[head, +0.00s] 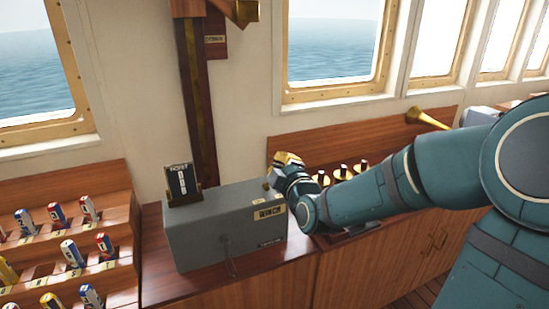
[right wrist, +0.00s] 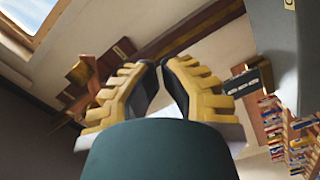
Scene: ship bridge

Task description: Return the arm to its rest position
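My right arm (head: 365,195) comes in from the right in the head view. Its gripper (head: 277,170) is by the back right end of a grey box, and partly hidden by my own wrist. I cannot tell whether it touches the box. In the right wrist view the yellow fingers with dark pads (right wrist: 160,66) lean together and nearly meet at their tips, with nothing seen between them. My left gripper is not in view.
The grey box (head: 220,237) stands on a wooden cabinet, with a black sign (head: 180,182) on top. Brass-topped levers (head: 341,172) and a brass horn (head: 425,118) are behind my arm. A rack of coloured cylinders (head: 62,215) is at left. Windows line the wall.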

